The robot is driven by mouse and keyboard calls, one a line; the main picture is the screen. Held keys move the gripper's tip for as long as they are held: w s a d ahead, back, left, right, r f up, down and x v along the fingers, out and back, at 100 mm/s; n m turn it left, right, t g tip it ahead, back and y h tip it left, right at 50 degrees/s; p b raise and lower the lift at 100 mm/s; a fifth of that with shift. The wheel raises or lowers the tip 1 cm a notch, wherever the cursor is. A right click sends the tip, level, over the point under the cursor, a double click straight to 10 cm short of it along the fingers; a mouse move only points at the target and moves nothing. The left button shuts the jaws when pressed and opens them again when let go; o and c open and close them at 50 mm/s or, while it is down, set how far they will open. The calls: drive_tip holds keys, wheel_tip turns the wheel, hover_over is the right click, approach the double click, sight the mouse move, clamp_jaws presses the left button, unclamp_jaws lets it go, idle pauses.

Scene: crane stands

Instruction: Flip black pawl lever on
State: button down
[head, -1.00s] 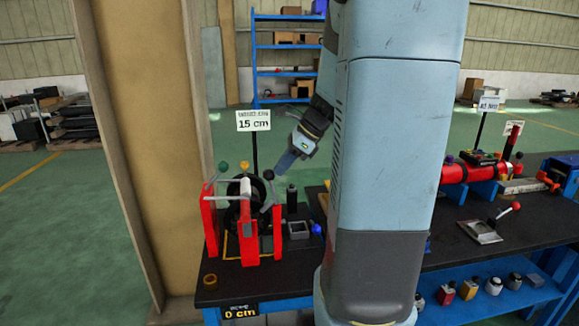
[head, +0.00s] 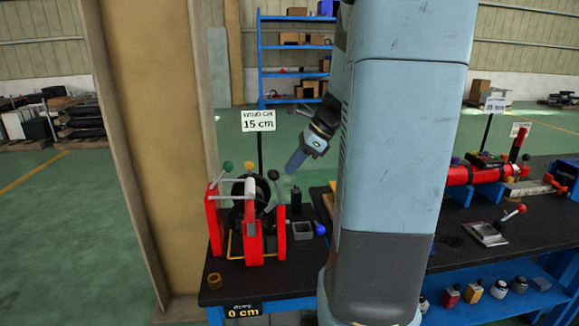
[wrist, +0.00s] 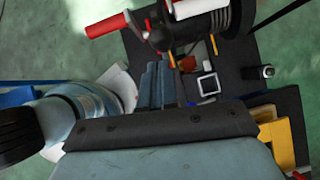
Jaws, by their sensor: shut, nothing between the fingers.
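The red winch stand (head: 214,225) is at the left end of the dark bench, with a drum between its red uprights. The black-knobbed lever (head: 273,175) rises at its right side, tilted up and left. Green and yellow knobs stand left of it. My gripper (head: 292,167) is shut and empty, pointing down and left, just right of the black knob with a small gap in the picture. In the wrist view, my closed fingers (wrist: 158,80) point toward the black knob (wrist: 160,39), which appears just beyond the tips. The lever's base is partly hidden by the red upright.
A 15 cm sign (head: 258,120) on a post stands behind the winch. A small grey open box (head: 302,230), a black cylinder (head: 296,200) and a blue knob (head: 320,229) are right of it. A tan pillar (head: 160,150) is close on the left.

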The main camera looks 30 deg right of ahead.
drive_tip(key=v, duration=1.1)
drive_tip(key=shift+d, duration=0.15)
drive_tip(key=shift+s, duration=0.15)
drive_tip(key=s+a+f+n+t+h, duration=0.1)
drive_tip(key=s+a+n+h, duration=0.2)
drive_tip(key=s+a+n, duration=0.4)
drive_tip(key=s+a+f+n+h, duration=0.2)
drive_tip(key=s+a+n, duration=0.4)
drive_tip(key=a+n, duration=0.7)
drive_tip(key=n+h, duration=0.1)
drive_tip(key=n, duration=0.3)
drive_tip(key=shift+s+f+t, duration=0.3)
drive_tip(key=shift+s+t, duration=0.1)
